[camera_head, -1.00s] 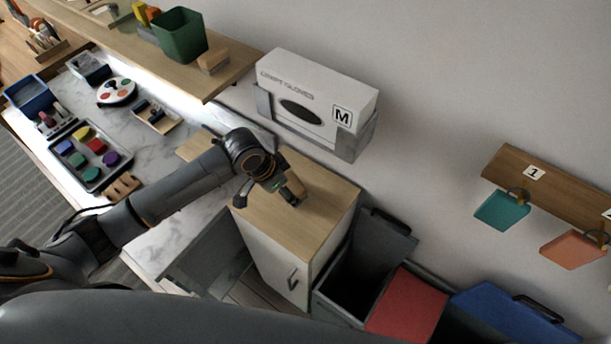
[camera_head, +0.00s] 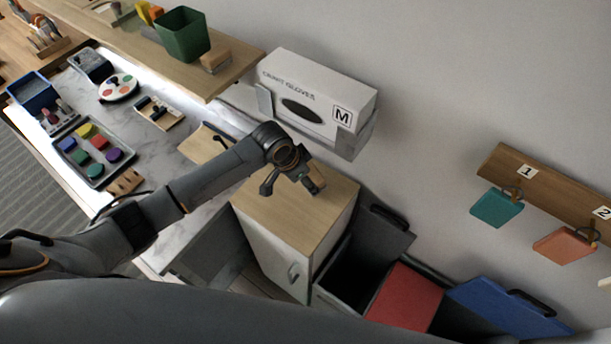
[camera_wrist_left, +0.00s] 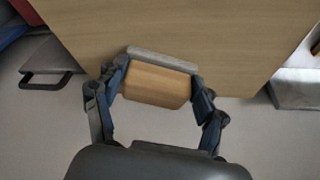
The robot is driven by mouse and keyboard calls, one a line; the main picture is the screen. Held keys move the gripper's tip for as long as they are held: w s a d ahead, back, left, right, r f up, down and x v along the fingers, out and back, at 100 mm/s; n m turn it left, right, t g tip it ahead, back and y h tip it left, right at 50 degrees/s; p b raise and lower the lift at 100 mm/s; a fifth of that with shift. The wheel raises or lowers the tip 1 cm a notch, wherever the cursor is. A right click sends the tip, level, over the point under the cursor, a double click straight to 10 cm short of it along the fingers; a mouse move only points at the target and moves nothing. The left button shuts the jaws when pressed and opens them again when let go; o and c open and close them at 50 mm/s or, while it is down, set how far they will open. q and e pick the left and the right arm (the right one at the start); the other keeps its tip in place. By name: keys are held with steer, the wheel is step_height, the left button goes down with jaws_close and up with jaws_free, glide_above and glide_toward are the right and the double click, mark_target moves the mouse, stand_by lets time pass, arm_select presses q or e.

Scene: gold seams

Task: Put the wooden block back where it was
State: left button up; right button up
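The wooden block (camera_wrist_left: 157,82), with a grey strip along its far edge, sits between the fingers of my left gripper (camera_wrist_left: 158,84) in the left wrist view. One finger is at each side of it, and the gripper looks shut on it. In the head view my left gripper (camera_head: 293,178) and the block (camera_head: 316,179) are over the wooden top of a small cabinet (camera_head: 290,212). The block seems held above that top; the exact gap is unclear. My right gripper is not in view.
A glove box (camera_head: 315,95) hangs on the wall behind the cabinet. A shelf (camera_head: 225,78) holds a green bin (camera_head: 183,36) and another wooden piece (camera_head: 216,61). Bins with a red lid (camera_head: 408,295) and blue lid (camera_head: 500,305) stand right. The cabinet top is otherwise clear.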

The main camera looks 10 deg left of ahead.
arm_select(q)
steer(key=o, duration=0.3)
steer(key=shift+o, duration=0.2)
steer(key=shift+r, duration=0.45)
steer(key=v, duration=0.1)
steer(key=b+v, duration=0.1)
steer(key=v, duration=0.2)
steer(key=shift+s+a+r, duration=0.1)
steer(key=shift+s+a, duration=0.3)
steer(key=shift+a, duration=0.05)
steer(key=s+a+b, duration=0.2)
steer(key=s+a, duration=0.5)
steer(key=s, duration=0.1)
steer(key=shift+a+b, duration=0.35)
steer(key=shift+r, duration=0.1)
steer(key=shift+s+d, duration=0.1)
